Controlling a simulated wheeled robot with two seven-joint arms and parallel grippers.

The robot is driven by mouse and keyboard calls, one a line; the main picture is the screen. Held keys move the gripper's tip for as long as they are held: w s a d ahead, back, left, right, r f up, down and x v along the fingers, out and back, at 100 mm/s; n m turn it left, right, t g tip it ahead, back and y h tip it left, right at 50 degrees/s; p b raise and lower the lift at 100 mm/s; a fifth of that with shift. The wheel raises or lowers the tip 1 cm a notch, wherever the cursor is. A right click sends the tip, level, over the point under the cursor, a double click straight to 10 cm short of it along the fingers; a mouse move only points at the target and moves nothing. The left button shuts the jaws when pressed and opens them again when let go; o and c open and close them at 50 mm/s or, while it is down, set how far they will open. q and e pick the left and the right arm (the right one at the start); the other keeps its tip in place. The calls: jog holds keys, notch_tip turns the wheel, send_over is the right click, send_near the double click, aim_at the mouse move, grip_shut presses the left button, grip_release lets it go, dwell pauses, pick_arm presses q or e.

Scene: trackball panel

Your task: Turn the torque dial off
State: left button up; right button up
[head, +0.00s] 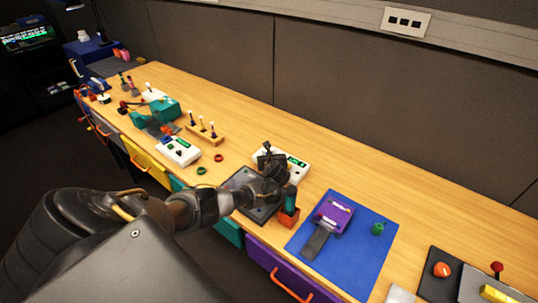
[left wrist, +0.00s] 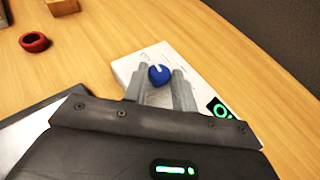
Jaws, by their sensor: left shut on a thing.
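A white box (head: 299,171) with a green-lit display stands on the wooden bench, partly hidden behind my left gripper (head: 267,162). In the left wrist view the box (left wrist: 128,68) carries a blue dial (left wrist: 158,75) with a pale pointer mark, and a round green display mark (left wrist: 219,109) near its right end. My left gripper (left wrist: 159,77) is shut on the blue dial, one finger on each side of it. No label on the dial is readable. My right gripper is not in view.
A dark flat plate (head: 243,186) lies beneath my left wrist. An orange pot with a green handle (head: 290,202) stands close by on the right. A blue mat (head: 366,235) lies further right. A red ring (left wrist: 34,42) lies left of the box. The bench behind is clear.

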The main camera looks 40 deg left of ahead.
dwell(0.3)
pick_arm(q)
jog(key=o, duration=0.9)
jog(key=shift+o, duration=0.2)
jog(key=shift+r, duration=0.1)
jog(key=shift+r, duration=0.3)
notch_tip(320, 180, up, 3)
jog(key=shift+f+p, duration=0.1)
jog(key=shift+p, duration=0.25)
jog(key=s+d+r+p, duration=0.8)
jog(key=s+r+p, duration=0.1)
jog(key=s+p, duration=0.2)
jog(key=shift+d+r, duration=0.15)
jog(key=shift+d, duration=0.05)
